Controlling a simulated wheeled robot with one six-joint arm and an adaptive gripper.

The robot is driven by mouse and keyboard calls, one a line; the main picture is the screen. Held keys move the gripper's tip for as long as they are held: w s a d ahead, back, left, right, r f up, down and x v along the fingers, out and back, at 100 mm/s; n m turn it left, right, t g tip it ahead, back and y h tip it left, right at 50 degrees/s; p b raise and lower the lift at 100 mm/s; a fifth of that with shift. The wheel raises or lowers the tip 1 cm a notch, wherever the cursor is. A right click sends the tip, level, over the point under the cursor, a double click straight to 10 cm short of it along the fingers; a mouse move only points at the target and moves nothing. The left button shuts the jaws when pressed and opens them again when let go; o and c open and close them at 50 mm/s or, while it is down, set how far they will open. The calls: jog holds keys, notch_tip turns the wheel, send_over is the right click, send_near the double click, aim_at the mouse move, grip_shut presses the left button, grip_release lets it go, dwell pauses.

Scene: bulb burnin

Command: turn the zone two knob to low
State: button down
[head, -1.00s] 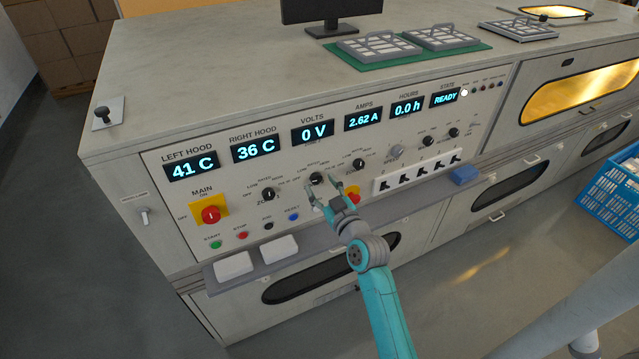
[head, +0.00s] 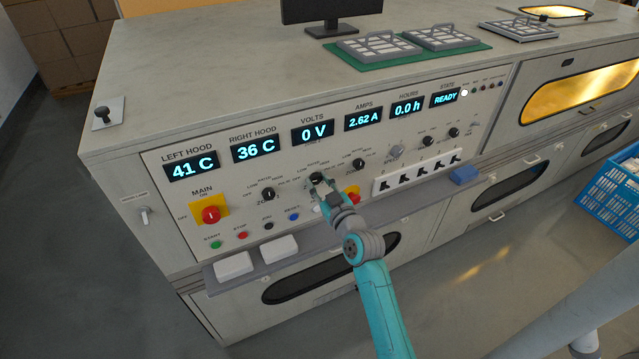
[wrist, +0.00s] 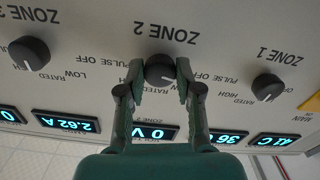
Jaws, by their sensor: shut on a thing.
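The zone two knob (head: 316,178) is a round black knob on the sloping panel, below the volts display. In the wrist view, which is upside down, the knob (wrist: 160,70) sits under its ZONE 2 label. My gripper (head: 323,187) is at the panel. The wrist view shows the fingers of my gripper (wrist: 160,77) closed on the knob, one on each side.
Zone one's knob (head: 268,194) and zone three's knob (head: 359,165) flank it closely. Below the panel runs a grey ledge (head: 316,222). A blue crate (head: 610,200) stands on the floor at right.

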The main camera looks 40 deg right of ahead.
jog(key=shift+m, duration=0.3)
jog(key=m, duration=0.3)
jog(key=shift+m, duration=2)
jog(key=c, duration=0.8)
grip_release()
jog(key=shift+o, duration=0.2)
jog(key=v, duration=1.2)
